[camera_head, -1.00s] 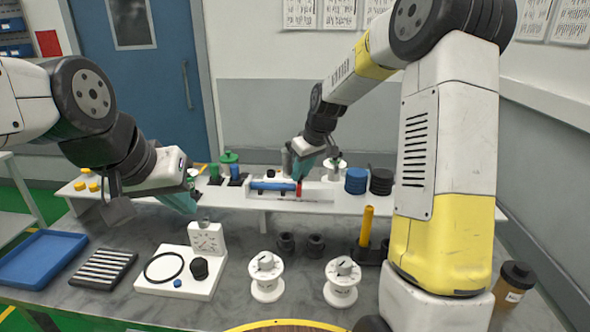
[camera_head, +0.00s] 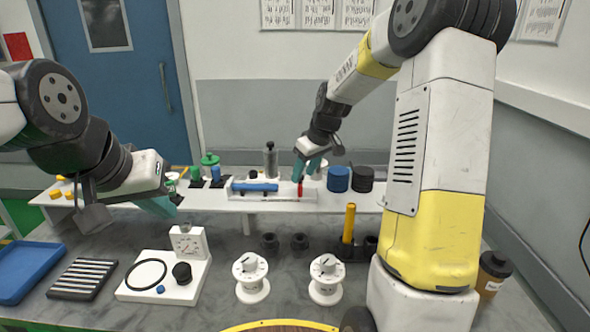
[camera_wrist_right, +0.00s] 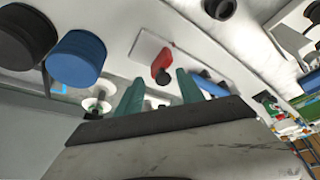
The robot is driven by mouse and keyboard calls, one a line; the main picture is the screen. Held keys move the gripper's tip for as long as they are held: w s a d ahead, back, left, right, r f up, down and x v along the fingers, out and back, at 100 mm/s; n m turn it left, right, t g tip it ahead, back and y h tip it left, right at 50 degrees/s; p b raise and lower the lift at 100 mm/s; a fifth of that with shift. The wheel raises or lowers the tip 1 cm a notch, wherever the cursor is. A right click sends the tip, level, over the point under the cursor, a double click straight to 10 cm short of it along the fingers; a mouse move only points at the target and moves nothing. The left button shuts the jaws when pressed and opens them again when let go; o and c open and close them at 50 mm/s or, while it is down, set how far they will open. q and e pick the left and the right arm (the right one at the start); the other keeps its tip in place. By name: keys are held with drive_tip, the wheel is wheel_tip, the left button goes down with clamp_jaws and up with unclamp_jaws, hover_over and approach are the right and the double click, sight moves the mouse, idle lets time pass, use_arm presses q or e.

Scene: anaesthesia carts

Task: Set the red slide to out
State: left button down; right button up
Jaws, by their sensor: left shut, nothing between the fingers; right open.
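The red slide (camera_head: 300,188) is a small upright red piece at the right part of a low white panel (camera_head: 290,197) on the raised shelf. In the right wrist view the red slide (camera_wrist_right: 161,63) shows near one end of its pale plate, just beyond the fingertips. My right gripper (camera_head: 307,169) is over the slide, with its teal fingers (camera_wrist_right: 160,88) apart and nothing held. I cannot tell whether a finger touches the slide. My left gripper (camera_head: 163,207) is shut and empty, in front of the shelf at the left.
A blue bar (camera_head: 257,187) lies on the same panel, left of the red slide. Blue discs (camera_head: 338,179) and black discs (camera_head: 363,179) stand right of it. A grey cylinder (camera_head: 270,160) stands behind. White spools (camera_head: 251,278) and a yellow rod (camera_head: 349,223) stand on the lower bench.

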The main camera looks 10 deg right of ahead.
drive_tip(key=v, duration=0.7)
drive_tip(key=shift+s+r, duration=0.2)
drive_tip(key=shift+r, duration=0.15)
drive_tip(key=shift+d, duration=0.15)
drive_tip(key=s+a+r+m+t, duration=0.1)
drive_tip(key=s+r+m, duration=0.1)
drive_tip(key=s, duration=1.1)
drive_tip(key=s+a+r+m+t, duration=0.1)
drive_tip(key=s+m, duration=0.3)
drive_tip(key=s, duration=1)
drive_tip(key=shift+s+a+r+t, duration=0.3)
drive_tip(key=shift+a+r, duration=0.15)
drive_tip(key=shift+r, duration=0.35)
